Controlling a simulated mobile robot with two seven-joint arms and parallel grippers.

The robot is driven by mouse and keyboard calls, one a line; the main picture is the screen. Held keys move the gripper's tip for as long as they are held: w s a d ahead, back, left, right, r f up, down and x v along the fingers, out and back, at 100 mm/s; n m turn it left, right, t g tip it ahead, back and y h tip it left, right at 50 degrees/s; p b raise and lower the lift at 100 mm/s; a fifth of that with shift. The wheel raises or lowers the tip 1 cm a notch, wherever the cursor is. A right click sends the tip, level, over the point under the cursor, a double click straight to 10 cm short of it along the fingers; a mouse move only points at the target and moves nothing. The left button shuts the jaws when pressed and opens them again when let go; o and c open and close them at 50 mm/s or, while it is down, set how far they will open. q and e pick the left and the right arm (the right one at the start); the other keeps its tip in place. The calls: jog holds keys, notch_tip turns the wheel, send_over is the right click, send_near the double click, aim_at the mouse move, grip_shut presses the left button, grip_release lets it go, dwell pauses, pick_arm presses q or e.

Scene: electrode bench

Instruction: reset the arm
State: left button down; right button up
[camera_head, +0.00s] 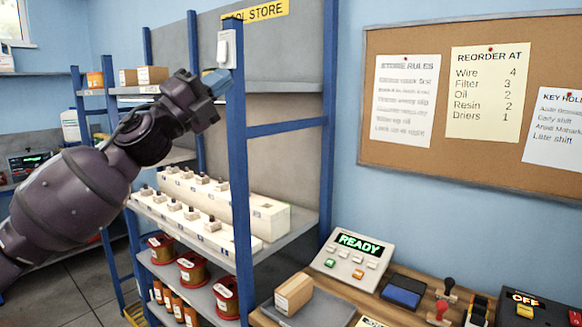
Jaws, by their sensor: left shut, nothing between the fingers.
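My left arm comes in from the left, and its gripper (213,84) is raised in front of the blue shelf post, just below a white switch box (227,48). The gripper is shut and empty. I cannot tell whether its fingertips touch the post or stand apart from it. My right gripper is not in view.
The blue-framed shelf rack (240,190) holds white racks of small parts (250,215) and wire spools (192,268). A bench at the lower right carries a READY panel (352,258), a cardboard box (293,293) and stamps (445,293). A corkboard (440,160) hangs above.

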pick_arm(q)
jog(key=s+a+f+n+t+y, duration=0.1)
jog(key=a+f+n+y, duration=0.2)
jog(key=f+n+y, duration=0.7)
jog(key=s+a+f+n+t, duration=0.1)
jog(key=s+a+f+n, duration=0.35)
jog(key=f, duration=1.25)
jog(key=w+a+f+n+t+y, duration=0.15)
jog(key=f+n+y, duration=0.35)
jog(key=f+n, duration=0.6)
jog(key=s+a+f+n+g+y, duration=0.2)
jog(key=s+a+f+n+g, duration=0.1)
jog(key=s+f, duration=1.1)
jog(key=s+a+f+n+g+y, duration=0.3)
jog(key=s+f, duration=1.1)
jog(key=f, duration=0.3)
jog(key=shift+s+f+g, duration=0.2)
jog(key=shift+s+g, duration=0.15)
jog(key=shift+s, duration=0.05)
